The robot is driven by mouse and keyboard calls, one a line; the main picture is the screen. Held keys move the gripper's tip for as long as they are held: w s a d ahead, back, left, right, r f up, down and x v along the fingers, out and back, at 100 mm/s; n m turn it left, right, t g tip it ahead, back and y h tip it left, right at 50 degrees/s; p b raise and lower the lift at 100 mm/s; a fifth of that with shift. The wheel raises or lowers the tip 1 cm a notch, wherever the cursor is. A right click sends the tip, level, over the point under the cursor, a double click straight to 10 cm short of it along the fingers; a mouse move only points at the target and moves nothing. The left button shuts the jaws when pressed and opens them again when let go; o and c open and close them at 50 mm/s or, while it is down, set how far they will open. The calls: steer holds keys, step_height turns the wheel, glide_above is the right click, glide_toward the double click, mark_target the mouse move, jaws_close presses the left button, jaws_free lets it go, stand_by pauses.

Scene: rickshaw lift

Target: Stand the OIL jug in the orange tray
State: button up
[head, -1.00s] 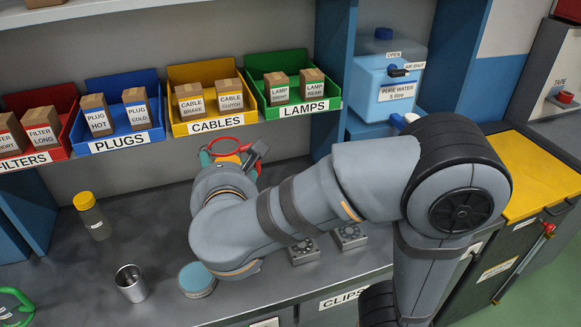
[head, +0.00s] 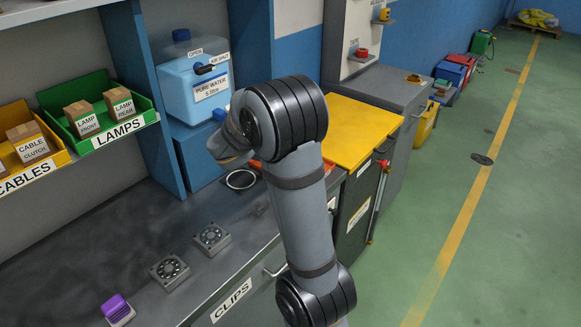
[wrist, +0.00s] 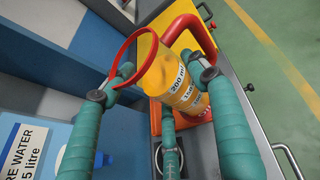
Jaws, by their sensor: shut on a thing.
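In the wrist view a translucent yellow jug (wrist: 178,82) with a red rim and "200 ml" markings sits between the teal fingers of my gripper (wrist: 155,85). My gripper is shut on it. The jug looks slanted in this view; its word label is not readable. A curved red part, seemingly its handle, shows beyond it. An orange surface, seemingly the orange tray (wrist: 156,118), shows below and behind the jug; a strip of it also shows past my arm in the head view (head: 324,166). I cannot tell whether the jug touches it.
A blue water container (head: 195,85) stands left of my arm. A round metal ring (head: 240,180) lies in the bench top. A yellow lid (head: 360,130) covers the cabinet on the right. Two square metal parts (head: 170,270) and a purple block (head: 117,308) lie on the bench.

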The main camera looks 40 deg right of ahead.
steer(key=s+d+f+m+g, duration=0.1)
steer(key=s+d+m+g, duration=0.15)
steer(key=d, duration=0.35)
steer(key=shift+n+t, duration=0.35)
steer(key=shift+n, duration=0.1)
steer(key=shift+w+d+f+p, duration=0.15)
steer(key=shift+w+f+p, duration=0.45)
steer(key=shift+w+f, duration=1.2)
steer(key=shift+w+d+f+p, duration=0.2)
steer(key=shift+w+f+p, duration=0.35)
steer(key=shift+w+f, duration=1.25)
steer(key=shift+w+d+f+p, duration=0.15)
steer(key=shift+w+f+p, duration=0.45)
steer(key=shift+w+f, duration=1.2)
steer(key=shift+s+f, duration=0.1)
steer(key=shift+s, duration=0.1)
steer(key=shift+f, duration=0.1)
steer(key=o, duration=1.4)
steer(key=shift+c, duration=0.2)
